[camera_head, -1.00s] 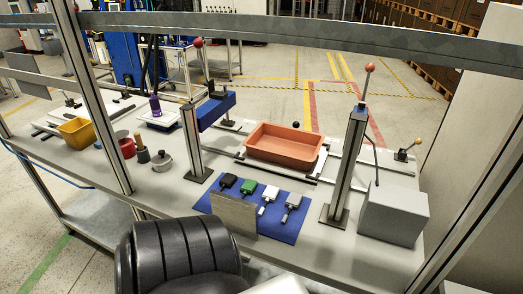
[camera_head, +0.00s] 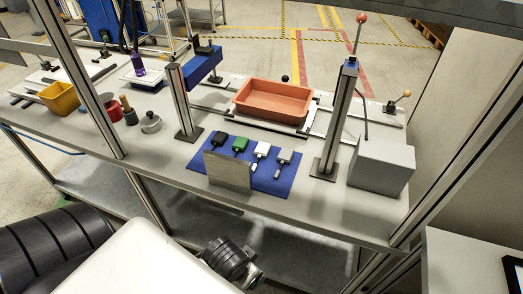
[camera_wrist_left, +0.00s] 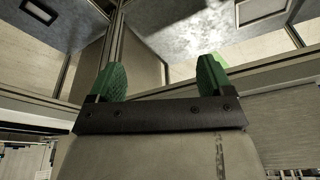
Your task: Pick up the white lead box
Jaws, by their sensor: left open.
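The white lead box (camera_head: 262,150) lies on a blue mat (camera_head: 265,183) on the workbench, in the head view. It is in a row between a green box (camera_head: 240,144) on its left and a grey box (camera_head: 284,156) on its right; a black box (camera_head: 219,137) is at the left end. My left gripper (camera_wrist_left: 163,65) shows in the left wrist view with its two green fingers spread wide and nothing between them. The lead boxes are not seen in that view. My right gripper is not in view.
An upright grey plate (camera_head: 228,170) stands at the mat's front left. Metal posts (camera_head: 340,120) rise on both sides of the mat. An orange tray (camera_head: 272,100) is behind it and a grey block (camera_head: 382,166) to the right. The bench's front edge and a frame post (camera_head: 85,80) are nearer me.

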